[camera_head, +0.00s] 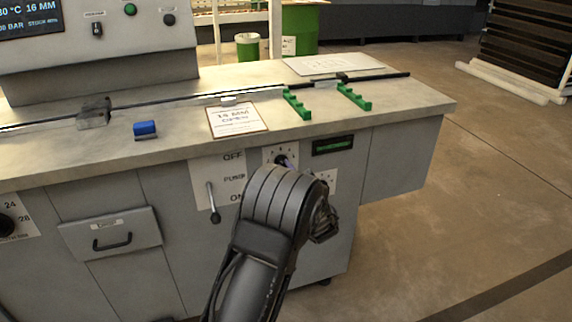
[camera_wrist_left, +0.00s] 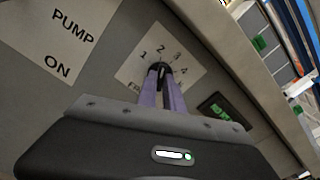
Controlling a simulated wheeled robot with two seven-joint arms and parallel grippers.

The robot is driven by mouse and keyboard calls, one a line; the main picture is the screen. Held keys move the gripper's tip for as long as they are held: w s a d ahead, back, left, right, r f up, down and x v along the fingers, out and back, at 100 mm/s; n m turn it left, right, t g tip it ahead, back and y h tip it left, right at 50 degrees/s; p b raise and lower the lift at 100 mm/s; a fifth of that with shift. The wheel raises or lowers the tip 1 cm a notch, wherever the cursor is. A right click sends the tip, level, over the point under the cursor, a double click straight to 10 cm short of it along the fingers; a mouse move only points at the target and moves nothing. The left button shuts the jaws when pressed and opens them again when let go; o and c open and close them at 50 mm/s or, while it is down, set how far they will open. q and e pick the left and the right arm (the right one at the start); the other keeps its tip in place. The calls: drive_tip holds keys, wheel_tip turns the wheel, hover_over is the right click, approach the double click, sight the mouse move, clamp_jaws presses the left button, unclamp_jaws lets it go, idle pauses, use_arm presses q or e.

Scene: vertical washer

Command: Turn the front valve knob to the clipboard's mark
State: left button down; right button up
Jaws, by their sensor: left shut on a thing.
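The front valve knob (camera_wrist_left: 158,71) is small and dark, on a white plate (camera_wrist_left: 148,56) marked 1 to 4. In the wrist view my left gripper (camera_wrist_left: 163,84) has both purple-grey fingers closed on it. Its pointed end seems to face near 2, but the fingers hide part of it. In the head view my left gripper (camera_head: 287,163) is at the plate (camera_head: 281,154) on the cabinet front, mostly hidden by my wrist. The clipboard (camera_head: 237,120) lies on the bench top above, reading "14 MM OPEN"; its smaller print is unclear. My right gripper is out of view.
A pump lever (camera_head: 213,203) with OFF and ON marks is left of my wrist. A small green display (camera_head: 333,145) is right of the knob plate. A blue block (camera_head: 145,129), green brackets (camera_head: 297,104) and a long dark rod (camera_head: 180,100) are on the bench.

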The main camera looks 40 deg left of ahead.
use_arm(q)
drive_tip(key=m+p, duration=0.2)
drive_tip(key=shift+r+m, duration=0.1)
drive_tip(key=shift+m, duration=0.3)
drive_tip(key=shift+m+p, duration=0.8)
drive_tip(key=shift+m, duration=0.5)
drive_tip(key=shift+f, duration=0.2)
drive_tip(key=c, duration=1.5)
unclamp_jaws()
drive_tip(key=v, duration=0.7)
drive_tip(key=shift+s+d+r, duration=0.1)
drive_tip(key=shift+s+d, duration=0.15)
drive_tip(key=shift+d, duration=0.1)
